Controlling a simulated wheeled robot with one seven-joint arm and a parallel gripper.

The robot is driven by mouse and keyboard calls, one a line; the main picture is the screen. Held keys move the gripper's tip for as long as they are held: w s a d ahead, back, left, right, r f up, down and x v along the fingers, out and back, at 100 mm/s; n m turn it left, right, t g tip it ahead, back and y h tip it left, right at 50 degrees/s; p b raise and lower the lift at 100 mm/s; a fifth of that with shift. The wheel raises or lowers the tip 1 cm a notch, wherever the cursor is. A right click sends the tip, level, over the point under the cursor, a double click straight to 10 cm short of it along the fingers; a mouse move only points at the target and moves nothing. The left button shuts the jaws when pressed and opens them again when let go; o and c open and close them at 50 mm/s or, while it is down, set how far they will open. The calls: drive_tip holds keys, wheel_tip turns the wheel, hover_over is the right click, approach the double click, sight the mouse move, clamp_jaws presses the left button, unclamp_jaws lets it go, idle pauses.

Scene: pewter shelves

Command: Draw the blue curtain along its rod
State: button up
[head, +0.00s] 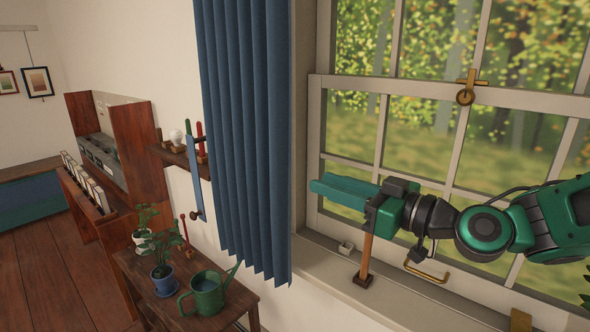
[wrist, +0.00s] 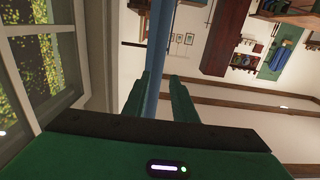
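The blue curtain (head: 245,130) hangs in folds from above the top of the head view, bunched at the left side of the window. Its rod is out of view. My gripper (head: 316,187) is to the right of the curtain, in front of the window, with its fingers pointing left toward the curtain's edge. A small gap shows between fingertips and cloth in the head view. In the wrist view my gripper (wrist: 160,80) is open, with space between the two green fingers. The curtain (wrist: 160,40) shows there as a narrow blue strip beyond and between the fingertips.
The sash window (head: 425,140) has a brass latch (head: 465,92). A wooden prop (head: 365,262) stands on the sill below my gripper. A low table (head: 170,295) with potted plants and a green watering can (head: 207,294) stands below left of the curtain. A small shelf (head: 178,158) is behind it.

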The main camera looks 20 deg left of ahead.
drive_tip(key=x, duration=1)
drive_tip(key=shift+w+a, duration=0.15)
drive_tip(key=shift+a, duration=0.05)
clamp_jaws()
drive_tip(key=shift+w+d+r, duration=0.1)
drive_tip(key=shift+d, duration=0.05)
idle(1.0)
